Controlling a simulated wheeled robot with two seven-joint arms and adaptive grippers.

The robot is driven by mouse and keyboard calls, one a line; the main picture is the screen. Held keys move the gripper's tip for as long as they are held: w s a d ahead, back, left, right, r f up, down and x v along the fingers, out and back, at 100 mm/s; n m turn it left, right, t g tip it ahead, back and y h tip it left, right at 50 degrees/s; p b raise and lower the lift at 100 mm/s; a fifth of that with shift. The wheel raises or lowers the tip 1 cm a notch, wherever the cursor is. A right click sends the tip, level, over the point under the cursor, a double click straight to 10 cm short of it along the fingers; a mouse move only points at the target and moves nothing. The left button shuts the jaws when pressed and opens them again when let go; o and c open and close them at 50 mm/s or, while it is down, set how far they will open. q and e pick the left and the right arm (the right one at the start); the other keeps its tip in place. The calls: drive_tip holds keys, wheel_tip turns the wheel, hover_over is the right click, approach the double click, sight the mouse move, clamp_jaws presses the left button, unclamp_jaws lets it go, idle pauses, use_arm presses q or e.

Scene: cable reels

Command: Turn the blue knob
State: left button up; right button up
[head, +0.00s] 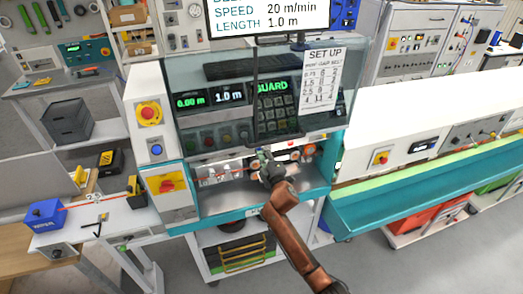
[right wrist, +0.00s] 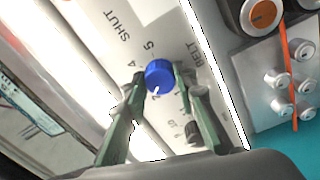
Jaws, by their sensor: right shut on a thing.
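The blue knob (right wrist: 159,75) sits on a white panel in the right wrist view. A small white pointer mark shows on its lower edge. Printed numbers and the words SHUT and BELT are on the panel around it. My right gripper (head: 264,158) reaches into the opening of the teal machine in the head view. In the right wrist view its two fingers are on either side of the blue knob, shut on it. In the head view I cannot make out the knob behind the gripper. My left gripper is not in view.
An orange-centred roller (right wrist: 262,14) and an orange cable (right wrist: 290,75) are to the right. The teal machine's shelf (head: 235,205) is below the gripper, and a sign (head: 321,80) hangs above right.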

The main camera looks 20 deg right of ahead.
drive_tip(key=shift+f+m+h+p, duration=0.15)
drive_tip(key=shift+m+h+p, duration=0.2)
drive_tip(key=shift+m, duration=3.35)
drive_tip(key=o, duration=1.2)
drive_tip(key=shift+c, duration=0.2)
drive_tip(key=shift+s, duration=0.1)
drive_tip(key=s, duration=1.1)
drive_tip(key=shift+s+f, duration=0.25)
drive_tip(key=shift+s, duration=0.15)
